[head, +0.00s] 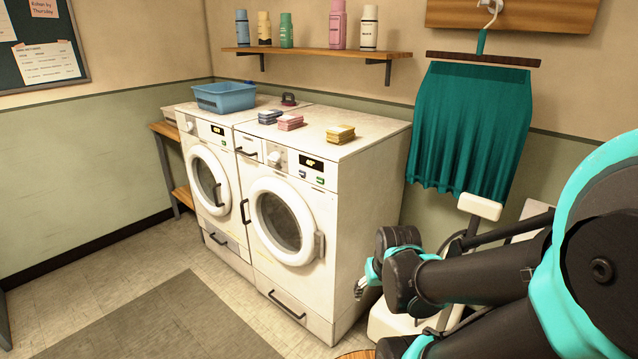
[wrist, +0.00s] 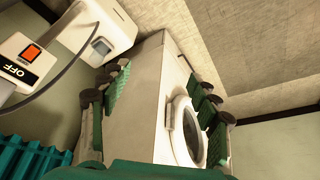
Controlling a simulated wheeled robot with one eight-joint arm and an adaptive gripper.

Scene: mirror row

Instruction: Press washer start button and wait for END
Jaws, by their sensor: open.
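Two white front-loading machines stand side by side, a right one (head: 283,222) and a left one (head: 210,180); I cannot tell from the pictures which is the washer. Both doors are shut. The right machine's panel has a knob (head: 274,158), a small lit display (head: 312,164) whose digits are hard to read, and small buttons (head: 320,180) below it. My gripper (head: 362,286) is low, to the right of the right machine and apart from it. In the wrist view my gripper (wrist: 158,75) has its fingers spread and empty, with a white machine (wrist: 160,105) seen beyond, tilted.
A blue basin (head: 224,98) and folded cloths (head: 290,122) lie on top of the machines. A teal garment (head: 470,125) hangs at the right. A white device with an orange switch (wrist: 31,52) marked OFF is close to my gripper. Floor (head: 150,320) in front is clear.

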